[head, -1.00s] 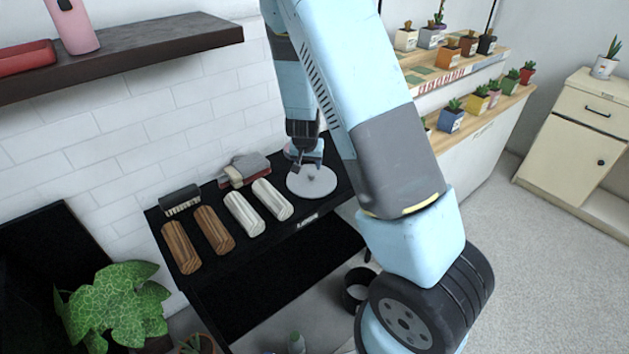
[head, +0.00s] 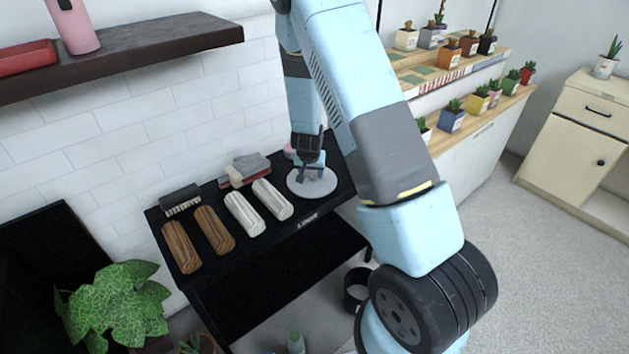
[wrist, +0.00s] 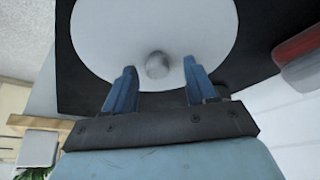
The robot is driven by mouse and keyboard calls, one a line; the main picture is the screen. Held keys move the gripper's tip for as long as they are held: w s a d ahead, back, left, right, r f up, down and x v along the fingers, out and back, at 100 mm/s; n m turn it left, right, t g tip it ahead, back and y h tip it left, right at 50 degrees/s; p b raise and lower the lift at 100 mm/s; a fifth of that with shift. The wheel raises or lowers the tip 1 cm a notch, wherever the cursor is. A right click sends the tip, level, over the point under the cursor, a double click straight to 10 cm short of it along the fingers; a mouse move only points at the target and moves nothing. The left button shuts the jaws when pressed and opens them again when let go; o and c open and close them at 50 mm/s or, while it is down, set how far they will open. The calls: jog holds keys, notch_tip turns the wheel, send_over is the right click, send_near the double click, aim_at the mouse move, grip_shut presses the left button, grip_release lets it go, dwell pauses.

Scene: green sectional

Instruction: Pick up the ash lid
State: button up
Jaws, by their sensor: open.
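The ash lid (head: 325,184) is a flat pale-grey disc lying on the black table at its right end. My gripper (head: 311,176) is over the lid, pointing down. In the wrist view my gripper (wrist: 160,78) is open, its two blue fingers apart with the knob appearing between and just beyond their tips. I cannot tell the exact height of the fingertips above the lid.
The black table (head: 253,238) also carries two brown rolls (head: 181,247), two whitish rolls (head: 243,214), a brush (head: 180,200) and a folded grey-and-red stack (head: 247,170), left of the lid. A white brick wall stands behind. A potted plant (head: 115,305) is at lower left.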

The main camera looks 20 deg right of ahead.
aim_at(311, 174)
grip_shut()
dwell(0.5)
jog(key=shift+r, duration=0.1)
jog(key=shift+r, duration=0.25)
notch_tip(311, 174, up, 2)
jog(key=shift+a+r, duration=0.1)
jog(key=shift+r, duration=0.1)
jog(key=s+a+r, duration=0.6)
jog(key=s+r, duration=0.3)
jog(key=s, duration=0.3)
jog(key=shift+a+r, duration=0.15)
jog(key=shift+r, duration=0.25)
